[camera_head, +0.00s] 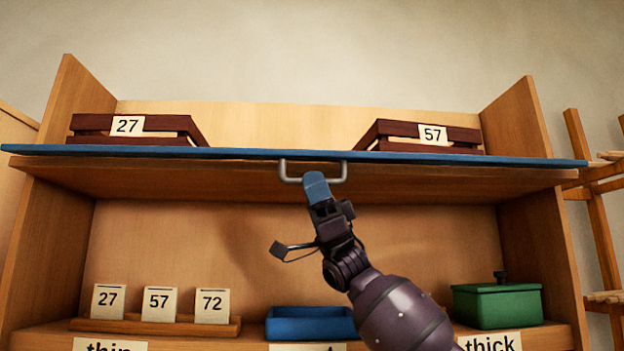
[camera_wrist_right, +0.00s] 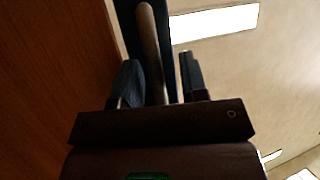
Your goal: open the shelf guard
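The shelf guard (camera_head: 450,158) is a long, thin blue board across the front of the upper shelf, seen nearly edge-on. A grey metal bar handle (camera_head: 344,172) is at its middle, on its front. My right gripper (camera_head: 317,187) is at the handle, with its blue fingertip overlapping the bar in the head view. In the right wrist view the bar (camera_wrist_right: 151,50) runs between the two fingers of my right gripper (camera_wrist_right: 162,82). The fingers are apart, with the bar nearer the left finger and a gap to the right one. My left gripper is not in view.
Two dark red crates, labelled 27 (camera_head: 90,123) and 57 (camera_head: 466,137), stand on the upper shelf behind the guard. Below are a wooden holder (camera_head: 100,325) with number cards, a blue tray (camera_head: 310,322) and a green lidded box (camera_head: 497,306). A wooden rack (camera_head: 590,200) stands at right.

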